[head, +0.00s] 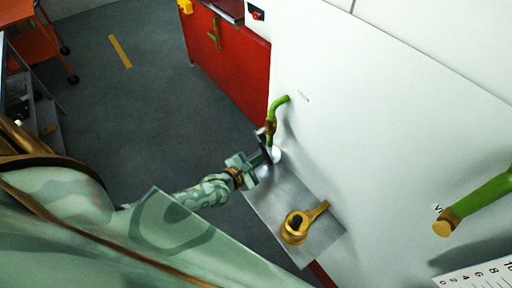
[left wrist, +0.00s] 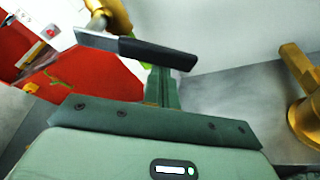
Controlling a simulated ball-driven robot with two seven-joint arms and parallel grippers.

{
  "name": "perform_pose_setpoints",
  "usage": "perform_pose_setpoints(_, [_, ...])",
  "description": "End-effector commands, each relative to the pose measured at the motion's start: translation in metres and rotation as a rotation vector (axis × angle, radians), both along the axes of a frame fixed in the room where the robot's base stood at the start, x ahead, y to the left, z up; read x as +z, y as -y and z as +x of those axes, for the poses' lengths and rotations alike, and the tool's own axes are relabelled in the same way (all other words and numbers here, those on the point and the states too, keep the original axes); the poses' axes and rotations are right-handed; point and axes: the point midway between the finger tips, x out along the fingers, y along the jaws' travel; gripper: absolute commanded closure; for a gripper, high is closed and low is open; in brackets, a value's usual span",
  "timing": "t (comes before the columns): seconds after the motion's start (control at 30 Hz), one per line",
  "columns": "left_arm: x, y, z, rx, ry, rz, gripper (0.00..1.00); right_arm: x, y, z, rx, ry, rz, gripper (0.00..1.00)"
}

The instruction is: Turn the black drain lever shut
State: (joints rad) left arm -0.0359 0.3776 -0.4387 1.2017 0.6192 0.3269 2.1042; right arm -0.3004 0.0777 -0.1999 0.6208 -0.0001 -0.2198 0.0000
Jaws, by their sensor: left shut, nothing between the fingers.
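The black drain lever (left wrist: 157,52) shows in the left wrist view as a black grip on a bare metal bar, running from below the brass valve (left wrist: 116,14) to the right. In the head view the brass valve (head: 270,127) sits on a green pipe at the white wall, and the dark lever (head: 264,143) hangs just below it, partly hidden. My left gripper (head: 270,158) is shut and empty, right by the lever. Its fingers (left wrist: 162,86) lie close under the black grip in the wrist view; I cannot tell whether they touch it. My right gripper is not in view.
A metal shelf (head: 272,210) below carries a brass fitting (head: 294,228). A red cabinet (head: 240,75) stands behind. Another green pipe with a brass end (head: 446,224) juts from the wall at right. The grey floor (head: 130,105) at left is mostly clear.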

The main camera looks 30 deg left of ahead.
Motion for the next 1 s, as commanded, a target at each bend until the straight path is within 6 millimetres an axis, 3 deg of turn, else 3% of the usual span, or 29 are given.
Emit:
perform_pose_setpoints(0.6, [0.035, 0.022, -0.008, -0.002, -0.193, -0.47, 1.0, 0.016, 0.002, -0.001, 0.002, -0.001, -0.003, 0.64])
perform_pose_setpoints(1.0, [0.044, 0.026, -0.01, 0.0, -0.197, -0.48, 1.0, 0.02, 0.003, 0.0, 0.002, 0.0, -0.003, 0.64])
